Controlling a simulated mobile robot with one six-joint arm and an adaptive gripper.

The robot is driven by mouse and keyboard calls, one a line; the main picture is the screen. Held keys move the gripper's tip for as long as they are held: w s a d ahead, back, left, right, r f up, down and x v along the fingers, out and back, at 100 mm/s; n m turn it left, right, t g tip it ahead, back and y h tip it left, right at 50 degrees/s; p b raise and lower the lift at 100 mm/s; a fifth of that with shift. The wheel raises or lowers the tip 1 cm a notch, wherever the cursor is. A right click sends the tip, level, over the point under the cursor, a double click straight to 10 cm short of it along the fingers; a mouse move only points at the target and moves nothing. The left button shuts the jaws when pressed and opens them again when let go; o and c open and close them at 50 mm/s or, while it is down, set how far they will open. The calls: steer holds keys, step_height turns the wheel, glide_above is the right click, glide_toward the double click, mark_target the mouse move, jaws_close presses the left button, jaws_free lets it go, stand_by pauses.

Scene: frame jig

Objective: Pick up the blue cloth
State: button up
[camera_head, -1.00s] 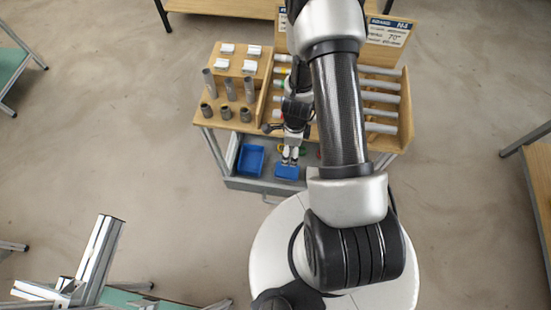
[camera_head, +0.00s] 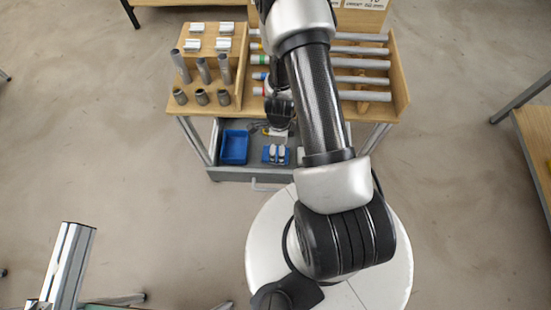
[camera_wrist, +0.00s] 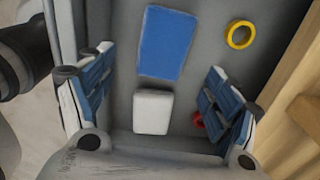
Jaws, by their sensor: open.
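The blue cloth (camera_wrist: 166,42) lies flat as a rectangle on the grey drawer floor, at the top centre of the wrist view. My gripper (camera_wrist: 158,66) is open, with one finger at the left and one at the right of that view. Nothing is held between the fingers. The cloth shows ahead of and between them; I cannot tell the height of the fingers above it. In the head view a small blue patch (camera_head: 265,157) in the drawer, partly covered by pale shapes, looks like the cloth.
A white block (camera_wrist: 152,112) lies between the fingers, below the cloth in the wrist view. A yellow ring (camera_wrist: 240,35) and a red item (camera_wrist: 198,119) lie at the right. A blue bin (camera_head: 235,147) stands in the open drawer (camera_head: 225,174), under the wooden cart top (camera_head: 240,75).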

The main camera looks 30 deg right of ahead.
mark_target(266, 148)
steer(key=f+b, duration=0.1)
steer(key=f, duration=0.1)
steer(key=f+b, duration=0.1)
steer(key=w+f+b, duration=0.1)
steer(key=f, duration=0.1)
steer(key=shift+a+f+b, duration=0.3)
steer(key=shift+a, duration=0.1)
steer(key=shift+f+b, duration=0.3)
steer(key=shift+r, duration=0.1)
steer(key=shift+c, duration=0.6)
steer(key=c, duration=0.9)
